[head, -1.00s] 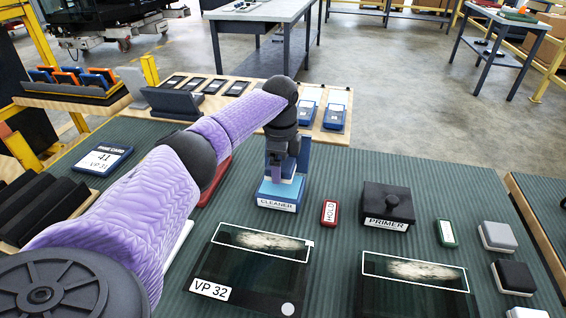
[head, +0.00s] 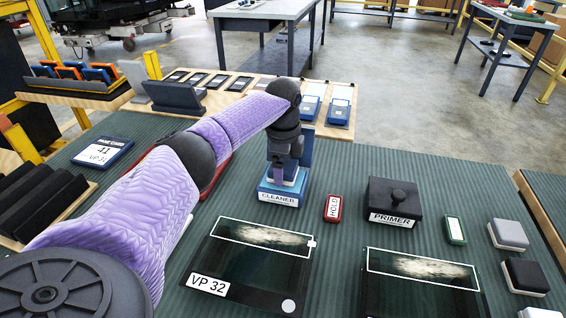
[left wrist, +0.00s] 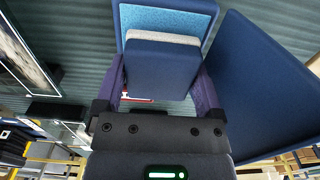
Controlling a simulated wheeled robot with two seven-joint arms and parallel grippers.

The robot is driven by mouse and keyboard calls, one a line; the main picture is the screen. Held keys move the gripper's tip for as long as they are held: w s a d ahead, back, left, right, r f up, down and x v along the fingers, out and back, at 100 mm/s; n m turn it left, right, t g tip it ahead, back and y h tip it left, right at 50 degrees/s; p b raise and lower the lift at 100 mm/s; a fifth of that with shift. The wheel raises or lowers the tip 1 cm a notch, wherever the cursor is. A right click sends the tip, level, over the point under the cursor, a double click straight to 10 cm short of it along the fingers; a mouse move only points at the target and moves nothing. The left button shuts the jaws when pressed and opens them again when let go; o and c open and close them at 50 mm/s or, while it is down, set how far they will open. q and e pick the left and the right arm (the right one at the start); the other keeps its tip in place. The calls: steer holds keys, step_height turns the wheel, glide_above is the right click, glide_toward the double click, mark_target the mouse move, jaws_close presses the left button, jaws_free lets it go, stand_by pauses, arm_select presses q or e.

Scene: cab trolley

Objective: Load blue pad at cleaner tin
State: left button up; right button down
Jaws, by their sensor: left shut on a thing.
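The blue cleaner tin (head: 279,198) stands on the ribbed green bench mat, with its label facing me and its blue lid raised behind. The lid seems to be the large dark blue panel (left wrist: 268,85) in the left wrist view. My left gripper (head: 285,172) points down over the tin. It is shut on the blue pad (left wrist: 162,70), which has a dark blue back and a pale layer. The pad is at the light blue surface (left wrist: 165,20) inside the tin; I cannot tell whether they touch. My right gripper is not in view.
A red HOLD tag (head: 333,208) and the black primer box (head: 393,203) stand right of the tin. Two dark panels with white-outlined patches, one marked VP 32 (head: 208,285), lie in front. Grey and black pads (head: 526,277) are at the right. A card (head: 102,152) lies at the left.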

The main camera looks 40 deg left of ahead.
arm_select(q)
steer(key=shift+f, duration=0.1)
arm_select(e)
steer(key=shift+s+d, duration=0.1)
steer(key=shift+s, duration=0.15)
arm_select(q)
steer(key=shift+f, duration=0.25)
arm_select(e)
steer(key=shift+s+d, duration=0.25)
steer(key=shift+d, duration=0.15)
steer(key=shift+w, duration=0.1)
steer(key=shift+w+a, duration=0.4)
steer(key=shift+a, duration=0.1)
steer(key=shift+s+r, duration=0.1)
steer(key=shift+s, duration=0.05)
